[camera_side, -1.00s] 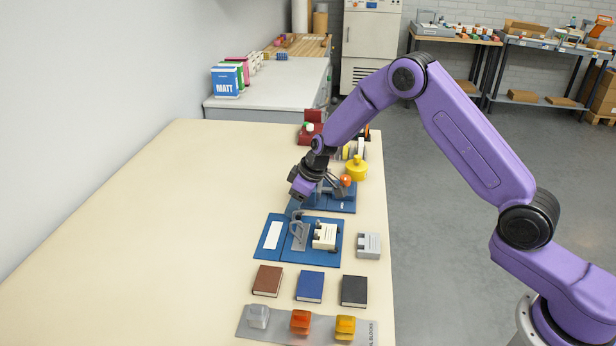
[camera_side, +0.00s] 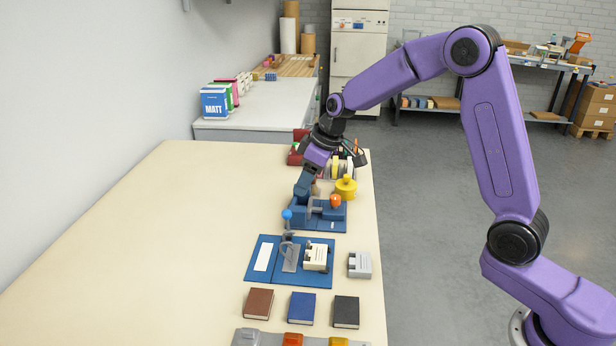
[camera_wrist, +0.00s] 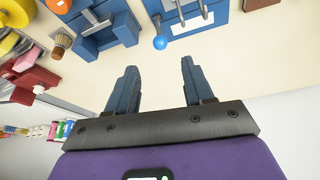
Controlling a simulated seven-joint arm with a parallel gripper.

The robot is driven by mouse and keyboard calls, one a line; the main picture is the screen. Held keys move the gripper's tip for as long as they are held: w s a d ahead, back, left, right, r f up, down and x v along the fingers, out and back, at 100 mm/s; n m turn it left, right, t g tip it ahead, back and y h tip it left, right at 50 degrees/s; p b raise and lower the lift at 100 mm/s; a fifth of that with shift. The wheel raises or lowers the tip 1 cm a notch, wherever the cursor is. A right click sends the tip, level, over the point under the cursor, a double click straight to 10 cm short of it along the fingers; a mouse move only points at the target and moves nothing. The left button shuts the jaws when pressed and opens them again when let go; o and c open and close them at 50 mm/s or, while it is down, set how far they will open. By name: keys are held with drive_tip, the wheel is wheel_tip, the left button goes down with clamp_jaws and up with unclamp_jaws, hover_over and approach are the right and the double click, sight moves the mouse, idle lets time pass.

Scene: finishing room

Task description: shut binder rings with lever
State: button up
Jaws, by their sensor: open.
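An open blue binder (camera_side: 263,280) lies flat on the table, with a white label on its left cover and a grey metal ring mechanism (camera_side: 289,258) in the middle. A lever with a blue ball knob (camera_side: 287,214) stands at the mechanism's far end. In the wrist view the knob (camera_wrist: 160,42) shows just beyond the fingertips, between their lines, with part of the binder (camera_wrist: 190,24) above it. My gripper (camera_wrist: 158,64) is open and empty, its two blue fingers apart. In the side view my gripper (camera_side: 303,192) is behind the knob, apart from it.
A blue fixture with an orange knob (camera_side: 335,200) stands right of my gripper, a yellow round weight (camera_side: 346,188) behind it. A cream block (camera_side: 316,257) sits on the binder's right side, a grey block (camera_side: 360,265) beside it. Books lie in front. The left table is clear.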

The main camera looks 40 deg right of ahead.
drive_tip(key=shift+s+d+r, duration=0.1)
drive_tip(key=shift+r, duration=0.15)
drive_tip(key=shift+a, duration=0.25)
drive_tip(key=c, duration=0.9)
drive_tip(key=w+a+m, duration=0.1)
drive_tip(key=a, duration=0.1)
drive_tip(key=w+a+m+g+h, duration=0.1)
drive_tip(key=a, duration=0.1)
drive_tip(key=a+m+g+h, duration=0.1)
drive_tip(key=a+m, duration=0.1)
drive_tip(key=a, duration=0.1)
drive_tip(key=shift+w, duration=0.4)
clamp_jaws()
drive_tip(key=m+g+h, duration=0.1)
drive_tip(key=m+h, duration=0.2)
drive_tip(key=m, duration=0.4)
hover_over(288, 225)
drive_tip(key=a, duration=0.3)
drive_tip(key=a+x, duration=0.2)
drive_tip(key=x, duration=0.7)
drive_tip(key=shift+s+f, duration=0.2)
drive_tip(key=shift+f, duration=0.2)
